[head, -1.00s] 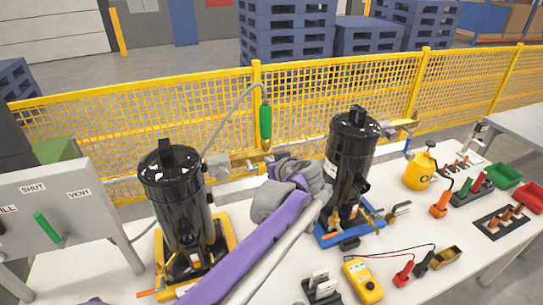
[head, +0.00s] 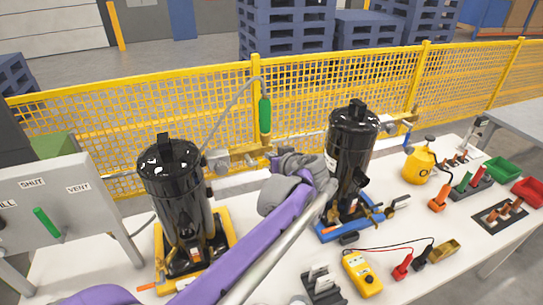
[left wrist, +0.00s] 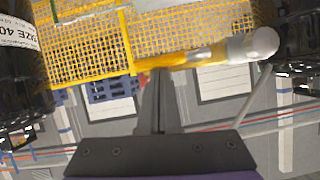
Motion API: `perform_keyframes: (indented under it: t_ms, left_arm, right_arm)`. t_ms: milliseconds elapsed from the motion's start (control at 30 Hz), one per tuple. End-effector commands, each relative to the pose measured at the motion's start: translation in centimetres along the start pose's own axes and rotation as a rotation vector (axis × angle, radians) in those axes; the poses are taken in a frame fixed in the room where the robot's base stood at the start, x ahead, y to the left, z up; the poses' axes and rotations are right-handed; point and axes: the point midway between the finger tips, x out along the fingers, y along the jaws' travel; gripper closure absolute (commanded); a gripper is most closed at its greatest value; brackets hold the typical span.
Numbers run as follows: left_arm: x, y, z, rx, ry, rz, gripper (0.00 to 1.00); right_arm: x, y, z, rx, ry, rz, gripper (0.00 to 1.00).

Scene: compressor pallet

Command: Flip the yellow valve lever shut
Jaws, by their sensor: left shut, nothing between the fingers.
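A yellow bar-like part (left wrist: 185,58) with a pale round end (left wrist: 253,44) crosses the left wrist view. In the head view a brass-yellow pipe with fittings (head: 243,158) runs behind the two black cylinders. I cannot make out for certain which part is the yellow valve lever. My left gripper (head: 281,154) is between the cylinders near that pipe, its tips largely hidden by my own wrist. In the left wrist view its fingers (left wrist: 160,74) are shut in a thin dark strip and appear close below the bar. Contact cannot be told. My right gripper is not in view.
Black cylinders stand left (head: 172,195) and right (head: 350,145) of my arm. A green handle (head: 265,114) hangs above the pipe. A yellow mesh fence (head: 330,90) is behind. A yellow meter (head: 361,274) and a yellow canister (head: 419,165) stand on the white table (head: 300,262).

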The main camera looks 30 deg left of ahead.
Motion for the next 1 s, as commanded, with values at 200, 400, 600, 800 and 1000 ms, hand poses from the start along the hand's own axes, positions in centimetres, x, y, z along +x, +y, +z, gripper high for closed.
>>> perform_keyframes:
  t_ms: [200,400,600,800,1000]
  left_arm:
    - [0.1,0.2,0.3,0.043,-0.001,-0.020,1.00]
    - [0.4,0.5,0.8,0.128,0.000,-0.059,1.00]
    - [0.8,0.8,1.9,0.276,-0.001,-0.130,1.00]
    - [1.4,1.0,3.0,0.449,-0.001,-0.211,1.00]
    - [1.9,0.9,4.2,0.621,-0.002,-0.294,1.00]
  right_arm:
    - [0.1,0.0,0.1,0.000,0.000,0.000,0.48]
    - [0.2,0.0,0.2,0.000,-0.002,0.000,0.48]
    - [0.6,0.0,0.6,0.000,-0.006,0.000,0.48]
    - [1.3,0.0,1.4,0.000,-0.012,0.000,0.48]
    - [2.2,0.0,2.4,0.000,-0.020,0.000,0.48]
